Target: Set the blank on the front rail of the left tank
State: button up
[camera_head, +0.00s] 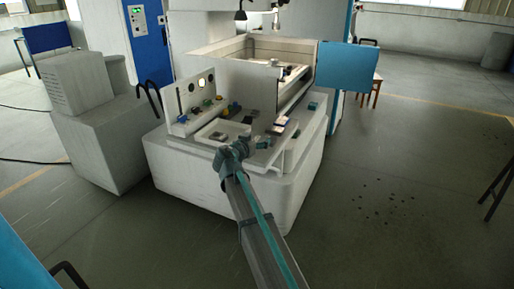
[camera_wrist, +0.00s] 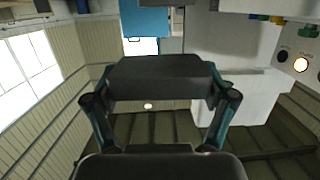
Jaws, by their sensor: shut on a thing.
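My gripper (camera_head: 236,152) is near the front edge of the white machine's worktop in the head view. In the wrist view its teal-sided fingers are shut on a wide dark block (camera_wrist: 160,80), which I take to be the blank. In the head view the gripper and arm largely hide the blank. A pale open tank (camera_head: 244,50) with raised walls stands behind the worktop, partly screened by a grey panel. A light rail-like ledge (camera_head: 297,92) runs along its right side. I cannot tell which part is the front rail. The gripper is apart from the tank.
The worktop holds a shallow white tray (camera_head: 203,136) and several small coloured parts. A panel with round lamps (camera_head: 201,83) stands at its left. A blue door panel (camera_head: 345,66) juts out right of the tank. A grey cabinet (camera_head: 105,140) stands left; the right floor is mostly open.

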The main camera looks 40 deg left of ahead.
aim_at(257, 154)
jog(key=shift+w+a+f+p, duration=0.2)
jog(key=shift+w+a+f, duration=0.25)
jog(key=shift+w+f, duration=0.3)
jog(key=shift+w+a+f+p, duration=0.2)
jog(key=shift+w+a+f, duration=0.25)
jog(key=shift+f, duration=0.45)
jog(key=shift+w+f, duration=0.1)
jog(key=shift+f, duration=1.4)
jog(key=shift+f+b, duration=0.15)
jog(key=shift+b, duration=0.3)
jog(key=o, duration=1.7)
jog(key=shift+p, duration=1)
jog(key=shift+d, duration=0.1)
jog(key=b+v, duration=0.3)
jog(key=v, duration=0.6)
jog(key=shift+s, duration=0.3)
jog(key=shift+s+d, duration=0.1)
jog(key=shift+s, duration=0.45)
jog(key=shift+c, duration=1.1)
